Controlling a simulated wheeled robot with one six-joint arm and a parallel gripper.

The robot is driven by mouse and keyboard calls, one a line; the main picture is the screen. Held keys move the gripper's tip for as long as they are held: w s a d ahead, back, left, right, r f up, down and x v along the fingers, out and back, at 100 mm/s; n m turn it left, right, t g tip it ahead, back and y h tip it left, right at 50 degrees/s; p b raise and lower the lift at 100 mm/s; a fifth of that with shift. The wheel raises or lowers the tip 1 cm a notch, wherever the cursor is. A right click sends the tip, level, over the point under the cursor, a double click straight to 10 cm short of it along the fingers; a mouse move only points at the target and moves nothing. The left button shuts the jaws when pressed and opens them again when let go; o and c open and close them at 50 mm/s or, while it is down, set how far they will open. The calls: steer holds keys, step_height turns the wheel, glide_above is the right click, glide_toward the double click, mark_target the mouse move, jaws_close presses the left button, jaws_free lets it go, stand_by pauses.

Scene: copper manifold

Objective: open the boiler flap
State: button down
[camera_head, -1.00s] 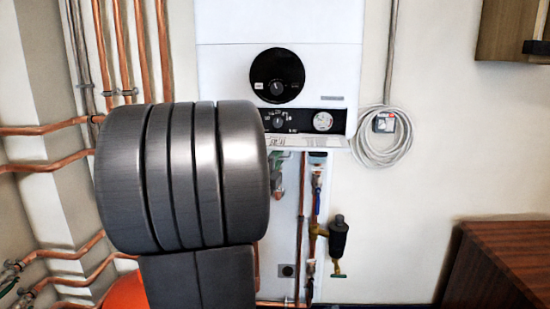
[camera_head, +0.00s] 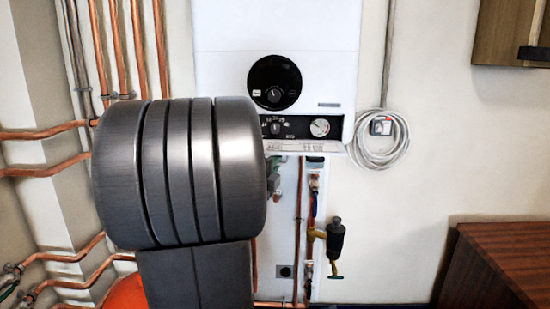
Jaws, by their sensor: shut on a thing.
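The white boiler (camera_head: 220,40) hangs on the wall at top centre, with a round black dial (camera_head: 274,82) on its front. Below the dial a dark control strip with a small knob and a gauge (camera_head: 320,127) is exposed. A pale, narrow ledge with small print (camera_head: 325,147) juts out along the boiler's lower edge; it looks like the flap folded down, seen nearly edge-on. My thick grey arm covers the boiler's lower left corner and the left part of this ledge. My gripper is hidden behind my arm, so its hold on the flap cannot be seen.
Copper pipes (camera_head: 138,50) run up the wall on the left. Pipes and a dark valve (camera_head: 335,237) hang below the boiler. A coiled grey cable (camera_head: 380,140) is to its right. A wooden cabinet (camera_head: 500,255) stands at lower right, and another wall cabinet (camera_head: 505,30) is above.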

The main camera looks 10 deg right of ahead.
steer(key=shift+s+r+p, duration=0.1)
steer(key=shift+r+p, duration=0.5)
steer(key=shift+p, duration=0.4)
steer(key=shift+n+g+y+p, duration=0.3)
steer(key=shift+g+p, duration=0.2)
steer(key=shift+p, duration=0.15)
steer(key=shift+a+f, duration=0.1)
steer(key=shift+f, duration=0.05)
steer(key=c, duration=1.8)
jaws_free()
steer(key=shift+s, duration=0.1)
steer(key=v, duration=1.3)
steer(key=shift+s+a+b, duration=0.2)
steer(key=shift+s+b, duration=0.1)
steer(key=shift+s, duration=0.05)
